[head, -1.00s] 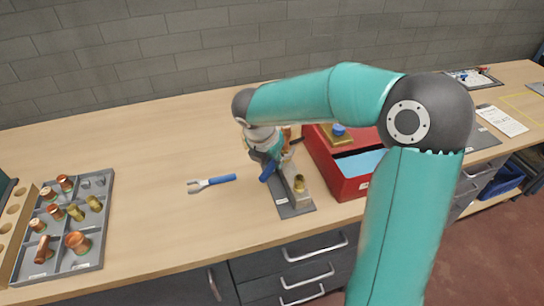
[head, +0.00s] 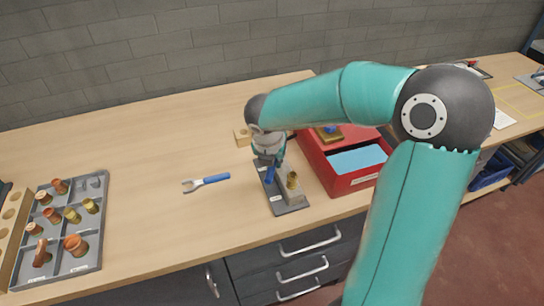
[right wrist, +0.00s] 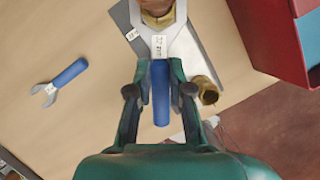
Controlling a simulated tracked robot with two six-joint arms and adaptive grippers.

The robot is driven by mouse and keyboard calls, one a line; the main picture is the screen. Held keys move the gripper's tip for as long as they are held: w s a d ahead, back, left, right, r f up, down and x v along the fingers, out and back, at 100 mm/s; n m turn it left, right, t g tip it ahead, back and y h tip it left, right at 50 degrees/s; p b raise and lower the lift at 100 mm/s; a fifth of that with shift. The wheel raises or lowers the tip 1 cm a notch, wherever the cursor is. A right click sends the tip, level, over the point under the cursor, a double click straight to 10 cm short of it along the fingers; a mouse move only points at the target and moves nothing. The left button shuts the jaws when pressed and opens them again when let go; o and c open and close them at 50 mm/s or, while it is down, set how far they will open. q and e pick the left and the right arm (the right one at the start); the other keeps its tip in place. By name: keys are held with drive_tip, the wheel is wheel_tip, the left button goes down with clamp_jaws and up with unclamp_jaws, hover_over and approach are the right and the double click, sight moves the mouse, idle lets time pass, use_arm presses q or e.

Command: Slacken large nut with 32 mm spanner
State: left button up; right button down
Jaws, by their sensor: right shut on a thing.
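My right gripper (right wrist: 160,92) is shut on the blue handle of a spanner (right wrist: 161,104). The spanner's grey open jaw, with a small white label below it, points to the top of the right wrist view. A brass nut (right wrist: 157,18) shows between its prongs; how far they are seated on it I cannot tell. The fitting stands on a grey plate (head: 289,208), with a second brass end (right wrist: 207,90) to the right. In the head view the blue handle (head: 269,175) hangs below my right gripper (head: 269,162). My left gripper is not in view.
A second blue-handled spanner (head: 207,182) lies loose on the bench, left of the plate. A red toolbox (head: 345,184) stands close on the right. A grey tray (head: 88,262) of copper and brass fittings is at far left.

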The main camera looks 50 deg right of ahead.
drive_tip(key=shift+s, duration=0.1)
drive_tip(key=shift+s+d+n+t+p, duration=0.2)
drive_tip(key=shift+s+n+t+p, duration=0.15)
drive_tip(key=shift+n+p, duration=0.3)
drive_tip(key=shift+s+d+n+y+p, duration=0.3)
drive_tip(key=shift+n+p, duration=0.35)
drive_tip(key=shift+p, duration=0.35)
drive_tip(key=shift+s+d+n+t+p, duration=0.3)
drive_tip(key=shift+n+p, duration=0.5)
drive_tip(key=shift+p, duration=0.45)
